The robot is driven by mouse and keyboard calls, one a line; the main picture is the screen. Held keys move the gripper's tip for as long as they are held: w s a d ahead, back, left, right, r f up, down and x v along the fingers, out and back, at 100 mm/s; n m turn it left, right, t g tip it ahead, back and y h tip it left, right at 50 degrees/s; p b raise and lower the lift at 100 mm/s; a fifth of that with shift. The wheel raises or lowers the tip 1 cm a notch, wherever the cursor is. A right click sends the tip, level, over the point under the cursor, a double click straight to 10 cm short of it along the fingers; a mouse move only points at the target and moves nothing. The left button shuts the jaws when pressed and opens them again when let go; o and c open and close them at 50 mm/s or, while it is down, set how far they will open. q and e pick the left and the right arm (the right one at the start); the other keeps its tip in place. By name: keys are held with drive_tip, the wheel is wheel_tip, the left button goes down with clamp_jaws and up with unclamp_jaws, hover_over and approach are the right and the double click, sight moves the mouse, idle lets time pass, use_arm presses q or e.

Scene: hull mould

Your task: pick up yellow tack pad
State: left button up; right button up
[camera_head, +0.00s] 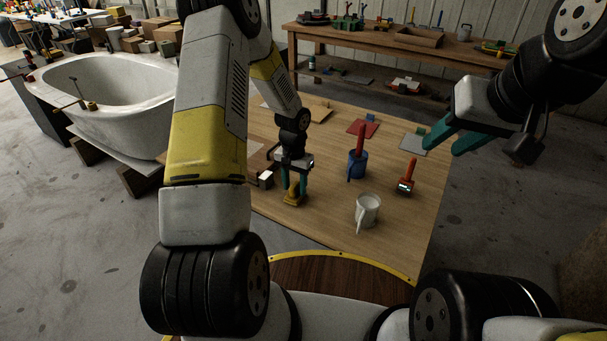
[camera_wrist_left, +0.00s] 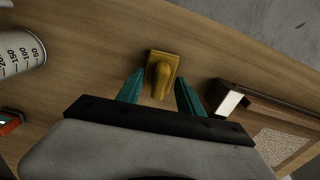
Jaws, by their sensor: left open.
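The yellow tack pad (camera_head: 293,196) stands on the wooden table below my left gripper (camera_head: 294,184), a square base with a rounded handle on top. In the left wrist view the tack pad (camera_wrist_left: 161,75) lies between and just beyond the teal fingertips of my left gripper (camera_wrist_left: 160,90). The jaws are open, with a gap on each side of the pad's handle. My right gripper (camera_head: 455,138) is above the table's right edge, its teal fingers apart and nothing between them.
A white measuring jug (camera_head: 368,211), a blue pot (camera_head: 357,165) with a red handle and a red-handled tool (camera_head: 406,180) stand to the right. A white hull mould (camera_head: 120,95) stands at the left.

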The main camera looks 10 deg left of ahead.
sight(295, 185)
use_arm(q)
clamp_jaws()
drive_tip(key=shift+r, duration=0.1)
wheel_tip(295, 185, up, 10)
drive_tip(key=shift+f, duration=0.1)
idle(0.4)
